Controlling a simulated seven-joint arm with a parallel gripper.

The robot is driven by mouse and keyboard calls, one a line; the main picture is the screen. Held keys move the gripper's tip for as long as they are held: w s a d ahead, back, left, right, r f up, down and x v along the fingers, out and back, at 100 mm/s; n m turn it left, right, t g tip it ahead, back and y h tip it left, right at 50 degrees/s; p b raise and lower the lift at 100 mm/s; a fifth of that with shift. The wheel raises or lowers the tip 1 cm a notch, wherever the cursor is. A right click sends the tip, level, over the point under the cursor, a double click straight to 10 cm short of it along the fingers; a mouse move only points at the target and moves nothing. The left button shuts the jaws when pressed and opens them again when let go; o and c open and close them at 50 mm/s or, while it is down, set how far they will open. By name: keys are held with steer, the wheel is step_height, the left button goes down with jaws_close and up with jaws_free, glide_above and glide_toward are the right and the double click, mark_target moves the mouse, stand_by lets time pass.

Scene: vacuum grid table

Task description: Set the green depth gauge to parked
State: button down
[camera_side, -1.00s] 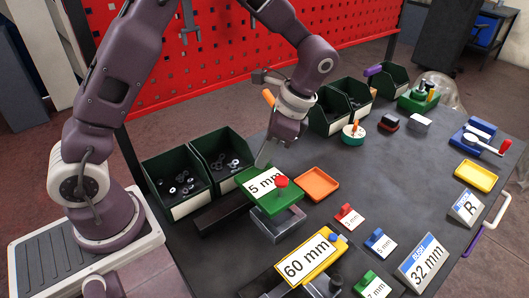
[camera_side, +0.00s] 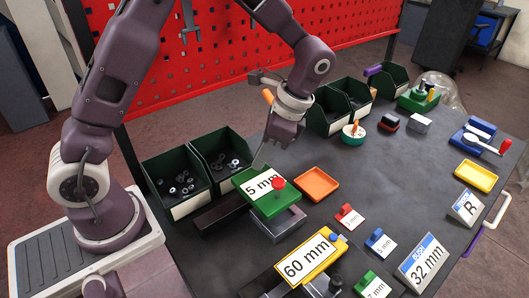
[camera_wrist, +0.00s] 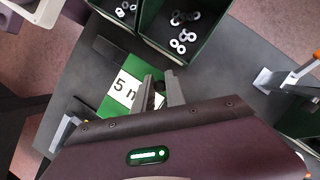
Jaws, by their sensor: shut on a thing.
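The green depth gauge (camera_side: 274,208) is a flat green slide with a white label reading "5 mm", partly covered, and a red knob (camera_side: 278,184). It sits over a grey metal block (camera_side: 282,229) beside a dark rail (camera_side: 217,215). In the wrist view the green gauge (camera_wrist: 112,106) shows beyond my fingers. My gripper (camera_side: 258,161) reaches down to the gauge's far edge. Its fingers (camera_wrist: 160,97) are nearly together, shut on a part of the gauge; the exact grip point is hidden.
Green bins of washers (camera_side: 178,182) stand left of the gauge. An orange tray (camera_side: 317,184) lies to its right. A yellow "60 mm" gauge (camera_side: 322,252) is in front, with small coloured tags (camera_side: 349,217) nearby.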

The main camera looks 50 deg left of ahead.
steer(key=s, duration=1)
steer(key=shift+s, duration=0.4)
steer(key=c, duration=1.5)
jaws_free()
steer(key=shift+s, duration=0.1)
steer(key=shift+o, duration=0.7)
steer(key=shift+r, duration=0.15)
steer(key=v, duration=0.7)
